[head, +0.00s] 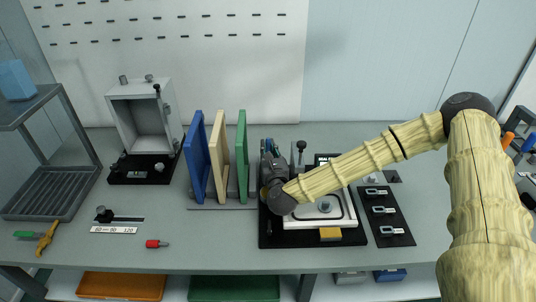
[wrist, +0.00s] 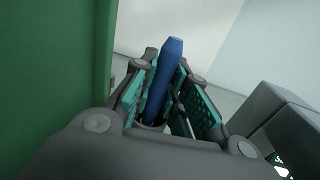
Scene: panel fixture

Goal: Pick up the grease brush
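The grease brush shows in the wrist view as a plain blue handle (wrist: 166,75), upright and slightly tilted. Its lower end sits by a pale round rim (wrist: 150,127), and its bristles are hidden. My gripper (wrist: 168,100) has its teal-padded fingers on either side of the handle, apart, with a gap visible on the right side. I see no firm grip on it. In the head view my gripper (head: 272,152) is just right of the green panel, and the brush there is mostly hidden by the fingers.
The green panel (head: 242,155) stands close on the left, beside cream (head: 217,150) and blue panels (head: 196,155). A black base with a white framed plate (head: 325,212) lies under my forearm. A black strip with metal clips (head: 385,225) is to the right. The front middle bench is mostly clear.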

